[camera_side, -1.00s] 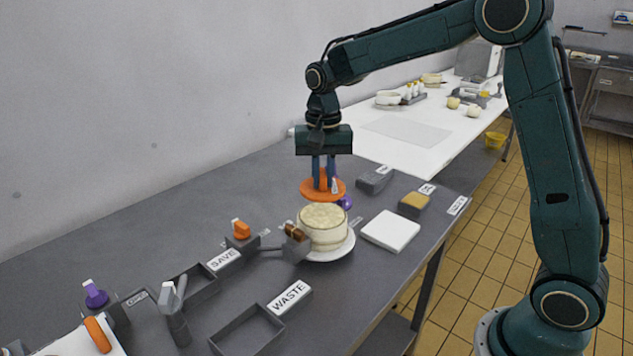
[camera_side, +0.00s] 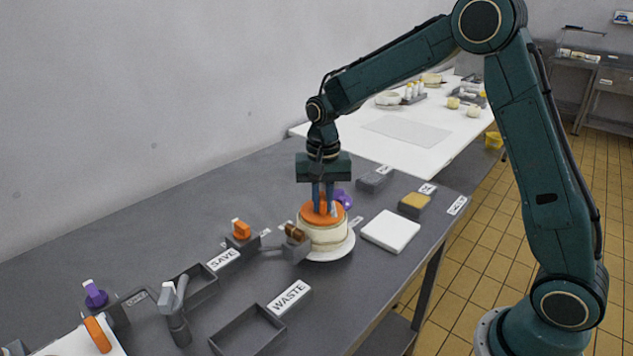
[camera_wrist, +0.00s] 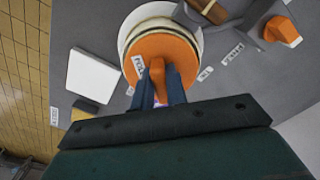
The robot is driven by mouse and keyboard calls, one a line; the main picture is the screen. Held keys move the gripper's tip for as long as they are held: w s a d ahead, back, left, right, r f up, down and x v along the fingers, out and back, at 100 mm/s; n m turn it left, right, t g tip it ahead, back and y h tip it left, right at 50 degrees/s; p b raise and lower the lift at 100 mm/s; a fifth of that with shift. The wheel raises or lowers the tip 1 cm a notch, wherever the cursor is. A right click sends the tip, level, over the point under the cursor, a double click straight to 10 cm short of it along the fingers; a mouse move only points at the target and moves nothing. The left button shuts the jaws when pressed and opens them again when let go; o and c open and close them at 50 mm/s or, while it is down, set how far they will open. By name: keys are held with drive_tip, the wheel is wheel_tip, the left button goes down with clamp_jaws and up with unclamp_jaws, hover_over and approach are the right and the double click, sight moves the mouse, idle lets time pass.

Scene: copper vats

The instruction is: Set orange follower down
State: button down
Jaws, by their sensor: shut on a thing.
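The orange follower (camera_side: 312,216) is a flat round disc with an upright handle. It sits level at the top of a cream round cheese mould (camera_side: 322,238), which stands on a white plate (camera_side: 338,254). My gripper (camera_side: 323,207) is above the mould, pointing down, with its fingers shut on the follower's handle. In the wrist view the orange disc (camera_wrist: 172,47) covers most of the mould's top, with a pale rim around it, and my gripper (camera_wrist: 160,88) holds the orange handle. I cannot tell whether the disc bears on the contents.
A purple piece (camera_side: 343,198) is just behind the mould. A brown-topped grey holder (camera_side: 295,236) stands close at its left. A white slab (camera_side: 391,231) lies to the right. The SAVE tray (camera_side: 197,287) and WASTE tray (camera_side: 247,331) are at the front left.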

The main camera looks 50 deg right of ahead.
sight(323, 198)
drive_tip(key=shift+f, duration=0.1)
drive_tip(key=c, duration=1.4)
unclamp_jaws()
wheel_tip(323, 198, up, 12)
